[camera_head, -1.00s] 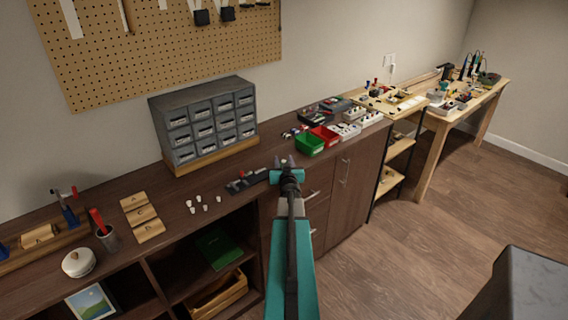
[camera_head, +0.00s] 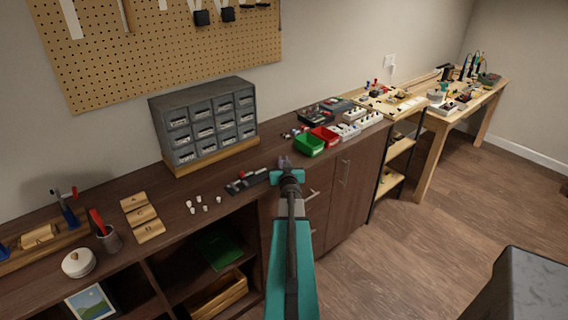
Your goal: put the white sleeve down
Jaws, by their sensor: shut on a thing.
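My gripper (camera_head: 285,162) is at the end of my teal arm, over the front part of the dark brown cabinet top (camera_head: 240,163), just right of a dark tool rack. It is shut on the white sleeve, but the sleeve is too small and too covered by the fingers and wrist to make out. I cannot tell whether it touches the top. Several small white pieces (camera_head: 205,208) stand on the cabinet top to the left, apart from my gripper.
The dark rack (camera_head: 246,181) lies close left of my gripper. Green (camera_head: 309,145) and red (camera_head: 325,135) bins stand to its right. A grey drawer unit (camera_head: 205,122) stands behind. Wooden blocks (camera_head: 142,215) lie farther left. Bare top shows between the drawer unit and the white pieces.

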